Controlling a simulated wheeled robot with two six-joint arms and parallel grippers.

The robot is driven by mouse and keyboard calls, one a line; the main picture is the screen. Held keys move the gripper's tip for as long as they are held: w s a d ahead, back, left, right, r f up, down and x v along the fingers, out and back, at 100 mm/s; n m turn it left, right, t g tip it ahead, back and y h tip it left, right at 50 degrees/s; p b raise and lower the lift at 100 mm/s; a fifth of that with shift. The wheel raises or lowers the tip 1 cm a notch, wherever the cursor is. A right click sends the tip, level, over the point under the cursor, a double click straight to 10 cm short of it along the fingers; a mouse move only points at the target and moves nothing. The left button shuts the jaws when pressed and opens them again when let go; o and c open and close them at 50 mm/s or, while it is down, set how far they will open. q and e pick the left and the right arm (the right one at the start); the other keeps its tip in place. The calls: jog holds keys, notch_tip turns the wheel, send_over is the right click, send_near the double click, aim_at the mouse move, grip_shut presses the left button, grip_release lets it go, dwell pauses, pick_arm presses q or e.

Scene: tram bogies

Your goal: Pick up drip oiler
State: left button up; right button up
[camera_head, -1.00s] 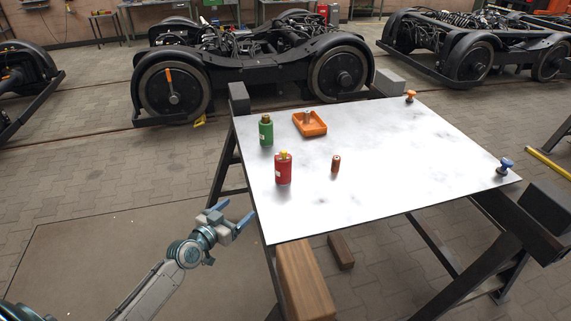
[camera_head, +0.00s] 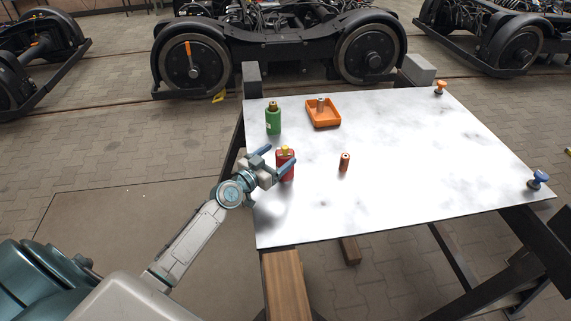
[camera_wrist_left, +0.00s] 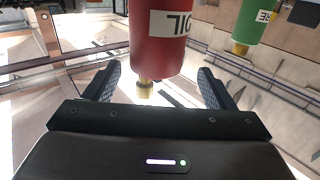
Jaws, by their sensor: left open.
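A red bottle with a yellow-brass top (camera_head: 288,176) stands on the left part of the white table. In the left wrist view the red bottle (camera_wrist_left: 158,42) appears upside down, with a white label that seems to read OIL. My left gripper (camera_head: 278,158) is open at the bottle's left side, with its fingers pointing toward it. In the left wrist view the bottle lies between the two open fingers (camera_wrist_left: 158,86), with gaps on both sides. One finger partly covers the bottle in the head view. My right gripper is not in view.
A green bottle (camera_head: 273,122) stands behind the red one. An orange tray (camera_head: 323,122) holds a small metal piece. A copper-coloured cylinder (camera_head: 344,162) stands to the right. Orange (camera_head: 440,87) and blue (camera_head: 538,180) knobs sit at the right edge. The table (camera_head: 420,150) is clear between.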

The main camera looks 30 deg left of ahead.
aim_at(291, 148)
pick_arm(q)
jog(key=x, duration=0.3)
jog(key=p+x, duration=0.1)
jog(key=shift+w+d, duration=0.15)
jog(key=shift+d, duration=0.15)
jog(key=shift+w+d+f, duration=0.1)
jog(key=shift+w, duration=0.35)
jog(key=shift+s, duration=0.1)
jog(key=c, duration=1.4)
